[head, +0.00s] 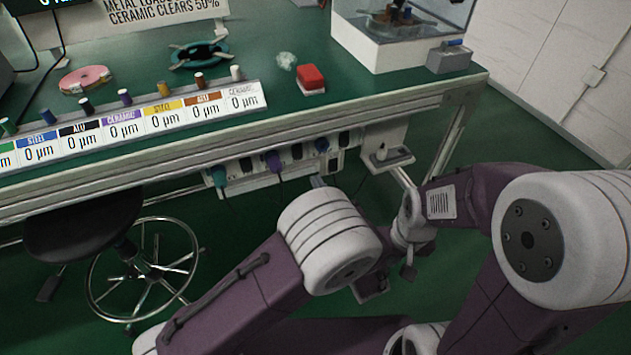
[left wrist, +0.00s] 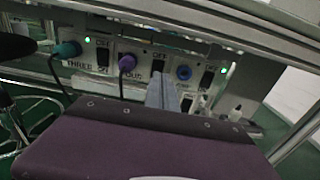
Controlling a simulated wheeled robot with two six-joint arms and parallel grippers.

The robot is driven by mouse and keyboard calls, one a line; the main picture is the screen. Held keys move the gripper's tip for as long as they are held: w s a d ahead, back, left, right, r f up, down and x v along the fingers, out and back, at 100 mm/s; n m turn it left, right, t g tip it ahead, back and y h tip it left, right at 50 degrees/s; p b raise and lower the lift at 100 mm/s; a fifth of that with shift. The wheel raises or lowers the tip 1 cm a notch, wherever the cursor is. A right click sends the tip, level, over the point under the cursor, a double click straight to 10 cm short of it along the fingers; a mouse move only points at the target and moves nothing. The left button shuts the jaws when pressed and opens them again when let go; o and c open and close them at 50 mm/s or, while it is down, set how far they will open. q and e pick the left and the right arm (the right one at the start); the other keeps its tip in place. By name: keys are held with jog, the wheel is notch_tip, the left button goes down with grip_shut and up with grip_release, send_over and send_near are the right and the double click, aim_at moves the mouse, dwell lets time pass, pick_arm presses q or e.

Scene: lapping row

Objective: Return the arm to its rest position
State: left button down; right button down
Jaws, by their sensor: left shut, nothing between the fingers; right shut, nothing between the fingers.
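My left arm comes in from the lower left, and its large elbow hides most of the wrist. Only the grey tip of my left gripper (head: 318,182) shows above the elbow, in front of the panel under the bench. In the left wrist view the shut grey fingers of the left gripper (left wrist: 164,92) point at the panel, between a purple plug (left wrist: 127,63) and a blue socket (left wrist: 184,72), with nothing in them. My right arm is folded in from the right. My right gripper (head: 408,271) hangs small and partly hidden below its wrist, shut and empty, clear of the bench.
The green bench (head: 395,92) holds number cards, a red block (head: 311,78), a pink ring (head: 85,79) and a clear-sided box (head: 385,45). The socket panel (head: 245,172) hangs under its front edge. A stool (head: 85,228) stands at left. Green floor is open at right.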

pick_arm(q)
jog(key=shift+s+d, duration=0.2)
jog(key=shift+s, duration=0.3)
pick_arm(e)
jog(key=shift+s+d+r, duration=0.1)
jog(key=shift+s+d, duration=0.05)
jog(key=shift+s, duration=0.35)
